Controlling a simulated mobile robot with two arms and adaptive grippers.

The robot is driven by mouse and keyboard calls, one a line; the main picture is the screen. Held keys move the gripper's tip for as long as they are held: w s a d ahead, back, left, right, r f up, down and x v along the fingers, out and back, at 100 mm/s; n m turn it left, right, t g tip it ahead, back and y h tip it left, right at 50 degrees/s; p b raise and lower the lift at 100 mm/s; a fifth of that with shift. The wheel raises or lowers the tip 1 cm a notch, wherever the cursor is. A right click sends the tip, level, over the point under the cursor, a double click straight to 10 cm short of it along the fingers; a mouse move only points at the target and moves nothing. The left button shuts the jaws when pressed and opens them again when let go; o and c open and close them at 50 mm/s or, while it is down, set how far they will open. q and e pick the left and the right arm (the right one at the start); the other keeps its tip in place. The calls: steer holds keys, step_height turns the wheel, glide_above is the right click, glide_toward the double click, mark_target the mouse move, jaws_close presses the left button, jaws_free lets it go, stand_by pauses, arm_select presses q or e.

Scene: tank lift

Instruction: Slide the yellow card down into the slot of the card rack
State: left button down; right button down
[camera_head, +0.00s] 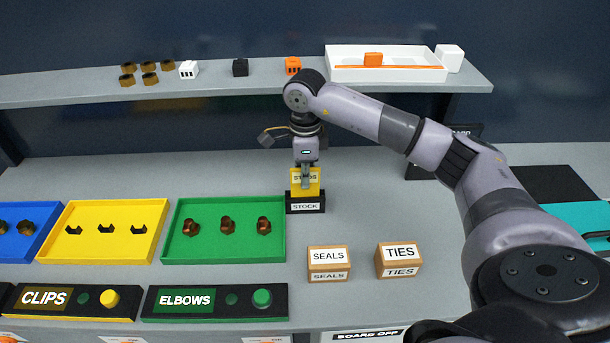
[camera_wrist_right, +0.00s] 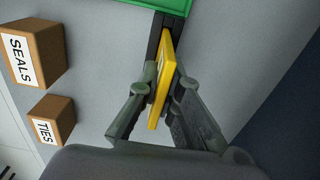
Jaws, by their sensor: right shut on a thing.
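The yellow card (camera_head: 312,189) is upright in the jaws of my right gripper (camera_head: 306,181), which comes down on it from above. The small black card rack (camera_head: 305,208) with a white STOCK label stands on the bench directly below the card. In the right wrist view, both fingers close on the yellow card (camera_wrist_right: 158,98), and its far end meets the dark rack (camera_wrist_right: 154,38). The card's lower edge is at the rack's top; how deep it sits in the slot is hidden. My left gripper is not in view.
A green tray (camera_head: 178,252) of brown elbows lies left of the rack. Wooden SEALS (camera_head: 328,264) and TIES (camera_head: 399,261) blocks stand in front, to the right. A shelf (camera_head: 220,91) runs behind.

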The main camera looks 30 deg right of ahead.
steer(key=shift+f+b, duration=1.05)
steer(key=shift+f, duration=0.35)
steer(key=c, duration=1.7)
jaws_free()
steer(key=shift+r, duration=0.1)
step_height(320, 180, up, 12)
steer(key=shift+f, duration=0.1)
